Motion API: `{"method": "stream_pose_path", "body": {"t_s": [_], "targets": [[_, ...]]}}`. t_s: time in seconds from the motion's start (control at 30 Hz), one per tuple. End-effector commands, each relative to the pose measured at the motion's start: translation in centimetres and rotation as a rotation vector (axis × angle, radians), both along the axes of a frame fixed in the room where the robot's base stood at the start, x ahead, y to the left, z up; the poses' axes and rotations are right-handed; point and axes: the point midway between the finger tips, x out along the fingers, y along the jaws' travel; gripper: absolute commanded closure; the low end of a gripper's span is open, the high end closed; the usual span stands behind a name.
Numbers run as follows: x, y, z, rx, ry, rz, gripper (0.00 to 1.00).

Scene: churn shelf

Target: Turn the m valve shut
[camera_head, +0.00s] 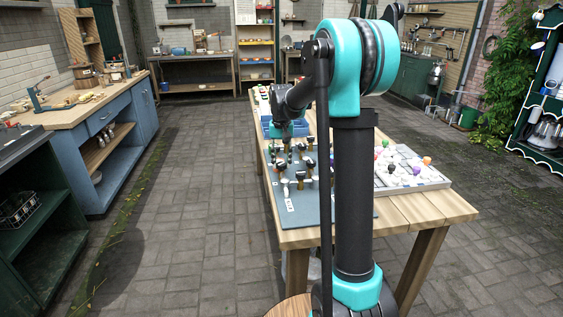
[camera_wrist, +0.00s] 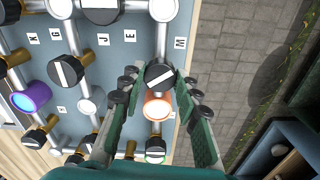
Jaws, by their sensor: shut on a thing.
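The m valve (camera_wrist: 160,75) is a black round knob with a white bar, on a pale pipe beside the label M (camera_wrist: 180,43) in the wrist view. The bar lies slantwise to the pipe. My gripper (camera_wrist: 160,82) has its green fingers on both sides of the knob and is shut on it. An orange-and-white cap (camera_wrist: 157,107) lies between the fingers, nearer the palm. In the head view my gripper (camera_head: 289,147) is over the valve board (camera_head: 297,208) on the wooden table; the knob is hard to make out there.
Other black knobs (camera_wrist: 72,74) and a purple cap (camera_wrist: 32,97) stand left on the board. In the head view a tray of pale and coloured pieces (camera_head: 437,181) is right of my arm. Paved floor lies open left of the table.

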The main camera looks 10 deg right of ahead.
Motion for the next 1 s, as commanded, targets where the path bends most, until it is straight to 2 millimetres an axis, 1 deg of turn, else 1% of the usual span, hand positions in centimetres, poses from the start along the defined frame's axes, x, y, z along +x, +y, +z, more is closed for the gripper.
{"method": "stream_pose_path", "body": {"t_s": [0.2,0.5,0.7,1.0], "targets": [[0.06,-0.01,0.03,0.000,-0.001,-0.204,0.97],[0.06,-0.01,0.04,0.000,-0.001,-0.446,0.97],[0.07,-0.01,0.04,0.000,-0.001,-0.555,0.97],[0.07,-0.01,0.04,0.000,-0.002,-0.631,0.97]]}}
